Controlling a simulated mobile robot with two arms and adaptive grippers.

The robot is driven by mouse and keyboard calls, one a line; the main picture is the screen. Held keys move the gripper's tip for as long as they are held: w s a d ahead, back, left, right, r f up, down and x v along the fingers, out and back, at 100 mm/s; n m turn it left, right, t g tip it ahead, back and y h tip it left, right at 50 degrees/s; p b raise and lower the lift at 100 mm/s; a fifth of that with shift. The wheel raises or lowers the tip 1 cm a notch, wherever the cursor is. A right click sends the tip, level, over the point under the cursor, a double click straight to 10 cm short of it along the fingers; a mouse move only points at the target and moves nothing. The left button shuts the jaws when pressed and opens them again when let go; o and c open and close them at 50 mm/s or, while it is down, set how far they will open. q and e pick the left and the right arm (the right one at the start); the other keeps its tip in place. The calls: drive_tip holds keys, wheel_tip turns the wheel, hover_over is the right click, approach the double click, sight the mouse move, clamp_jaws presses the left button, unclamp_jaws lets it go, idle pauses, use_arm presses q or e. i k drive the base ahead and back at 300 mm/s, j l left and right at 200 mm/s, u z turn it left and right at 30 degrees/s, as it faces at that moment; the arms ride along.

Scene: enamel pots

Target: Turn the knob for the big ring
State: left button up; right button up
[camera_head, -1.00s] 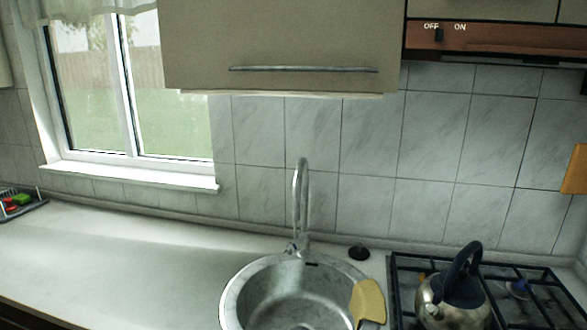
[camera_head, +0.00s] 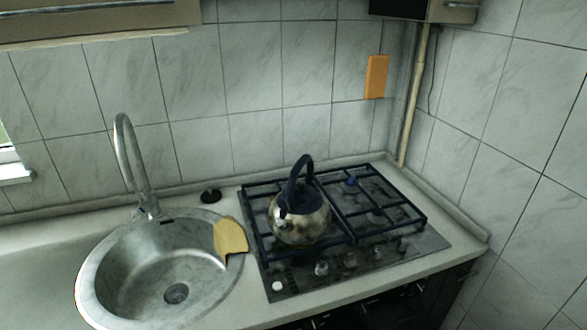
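The gas stove (camera_head: 432,243) is set in the counter right of the sink, with dark grates over its burners. Several small knobs sit along its front edge; one knob (camera_head: 321,269) is near the middle and another (camera_head: 350,260) is just right of it. I cannot tell which knob belongs to the big ring. A metal kettle (camera_head: 300,220) with a dark handle stands on the left grate and hides the burner under it. Neither of my grippers is in view.
A round steel sink (camera_head: 130,265) with a tall faucet (camera_head: 128,155) is at the left. A yellow cloth (camera_head: 230,237) lies over its right rim. A black plug (camera_head: 210,196) is behind it. A tiled wall (camera_head: 530,150) bounds the right side.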

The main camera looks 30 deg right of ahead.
sight(350, 263)
drive_tip(key=z, duration=1.35)
